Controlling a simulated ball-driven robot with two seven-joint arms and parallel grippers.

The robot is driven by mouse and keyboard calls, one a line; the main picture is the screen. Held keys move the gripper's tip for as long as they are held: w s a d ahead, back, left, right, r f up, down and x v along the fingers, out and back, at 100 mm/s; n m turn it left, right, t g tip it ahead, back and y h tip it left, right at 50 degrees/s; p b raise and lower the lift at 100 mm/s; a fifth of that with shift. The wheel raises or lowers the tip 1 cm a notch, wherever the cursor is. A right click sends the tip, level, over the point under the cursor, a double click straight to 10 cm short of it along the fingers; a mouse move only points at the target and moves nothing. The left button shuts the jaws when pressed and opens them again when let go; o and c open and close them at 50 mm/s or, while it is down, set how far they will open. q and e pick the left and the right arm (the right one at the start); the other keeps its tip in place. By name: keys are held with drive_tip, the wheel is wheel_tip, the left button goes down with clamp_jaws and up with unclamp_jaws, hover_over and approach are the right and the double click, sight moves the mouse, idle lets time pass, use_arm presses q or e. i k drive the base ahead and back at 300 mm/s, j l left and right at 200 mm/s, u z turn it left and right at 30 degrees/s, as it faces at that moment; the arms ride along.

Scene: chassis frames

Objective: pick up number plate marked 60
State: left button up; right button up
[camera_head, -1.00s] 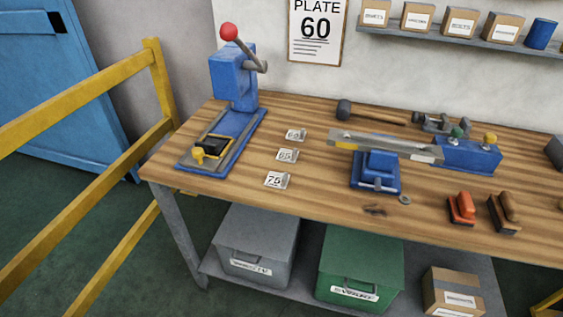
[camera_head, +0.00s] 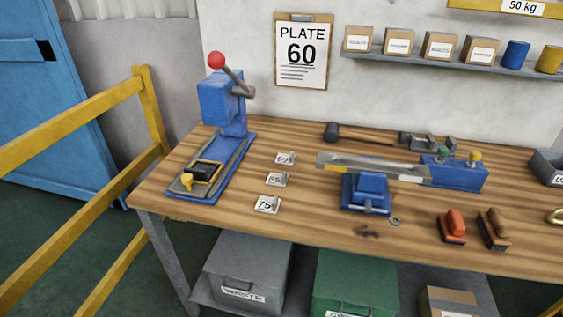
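Three small white number plates lie in a column on the wooden workbench (camera_head: 330,226). The farthest plate (camera_head: 285,158) seems to read 60, though its print is small. The middle plate (camera_head: 276,179) ends in a 5, its first digit unclear. The nearest plate (camera_head: 267,205) reads 75. Each has a small grey raised piece at its right side. A clipboard sheet (camera_head: 302,78) on the wall reads "PLATE 60". Neither of my grippers is in view.
A blue lever press (camera_head: 222,104) with a red knob stands left of the plates. A blue vise-like stand (camera_head: 366,190) with a long bar is to their right. A yellow railing (camera_head: 100,104) runs along the left.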

sight(285, 160)
drive_tip(key=i+j+z, duration=0.2)
drive_tip(key=z, duration=0.25)
drive_tip(key=i+j+z, duration=0.15)
drive_tip(key=j+z, duration=0.3)
drive_tip(key=l, duration=0.1)
